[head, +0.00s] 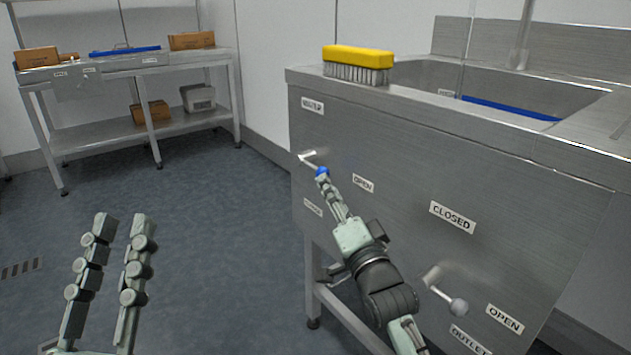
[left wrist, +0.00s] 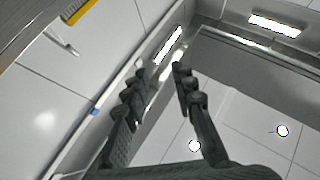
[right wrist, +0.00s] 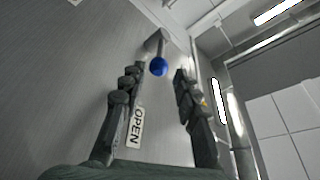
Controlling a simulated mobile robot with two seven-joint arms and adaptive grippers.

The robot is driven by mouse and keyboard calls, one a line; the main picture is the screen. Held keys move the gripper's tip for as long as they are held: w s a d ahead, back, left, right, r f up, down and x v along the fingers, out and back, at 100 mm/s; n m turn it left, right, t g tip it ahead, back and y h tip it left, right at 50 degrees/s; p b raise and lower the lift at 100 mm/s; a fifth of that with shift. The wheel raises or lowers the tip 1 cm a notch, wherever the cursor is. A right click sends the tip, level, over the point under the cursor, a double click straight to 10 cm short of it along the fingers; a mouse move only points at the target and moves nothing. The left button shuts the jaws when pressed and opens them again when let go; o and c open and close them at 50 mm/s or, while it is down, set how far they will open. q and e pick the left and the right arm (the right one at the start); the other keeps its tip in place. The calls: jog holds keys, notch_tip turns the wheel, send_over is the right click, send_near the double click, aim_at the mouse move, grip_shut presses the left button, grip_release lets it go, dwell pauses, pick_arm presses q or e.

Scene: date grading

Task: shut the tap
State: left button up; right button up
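A short metal tap lever (head: 309,160) with a blue knob (head: 322,172) sticks out of the steel sink front, pointing down-right toward an OPEN label (head: 362,183). My right gripper (head: 328,184) is at the knob. In the right wrist view the fingers (right wrist: 152,78) are spread, with the blue knob (right wrist: 158,66) just beyond and between the tips; contact is not clear. A second lever with a grey knob (head: 458,307) sits lower right, between a CLOSED label (head: 452,217) and an OPEN label (head: 505,319). My left gripper (head: 118,222) is open and empty, away from the sink.
A yellow brush (head: 358,58) stands on the sink rim, above the blue-knobbed lever. A label by the second lever reads OUTLET (head: 470,340). A steel table (head: 110,124) with boxes stands at the back left. The floor between is clear.

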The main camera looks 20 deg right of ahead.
aim_at(318, 168)
jog(key=x, duration=0.7)
jog(key=shift+w+b, duration=0.15)
jog(key=shift+b, duration=0.15)
jog(key=shift+f, duration=0.1)
grip_shut()
